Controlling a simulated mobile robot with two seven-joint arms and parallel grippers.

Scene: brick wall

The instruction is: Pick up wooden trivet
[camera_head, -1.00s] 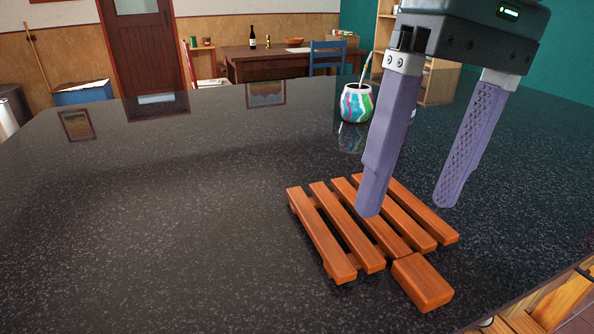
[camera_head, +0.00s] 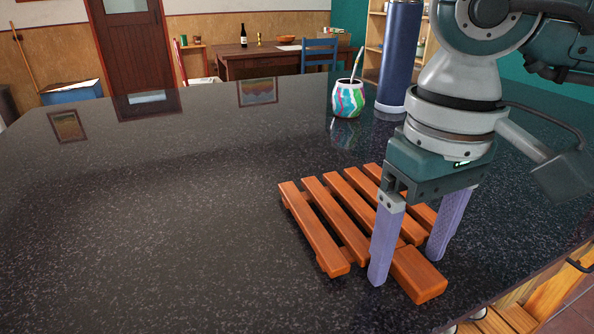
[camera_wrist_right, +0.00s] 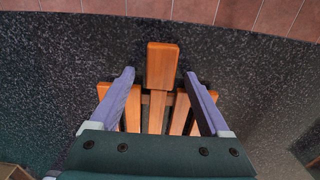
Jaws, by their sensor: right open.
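The wooden trivet (camera_head: 312,232) lies flat on the dark speckled counter, several orange-brown slats with a longer middle slat ending in a block-like handle (camera_head: 421,277). My right gripper (camera_head: 408,268) points down, open, low over the handle end, one finger on each side of it. In the right wrist view the handle (camera_wrist_right: 162,65) runs between the two open purple fingers, with a gap on both sides. Whether the fingertips touch the counter or the slats cannot be told. My left gripper is not in view.
A colourful cup (camera_head: 348,98) with a straw and a tall blue bottle (camera_head: 399,55) stand behind the trivet. The counter (camera_head: 150,220) is clear to the left. Its near edge curves past at the lower right, close to the handle. A wooden table (camera_head: 260,62) stands far behind.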

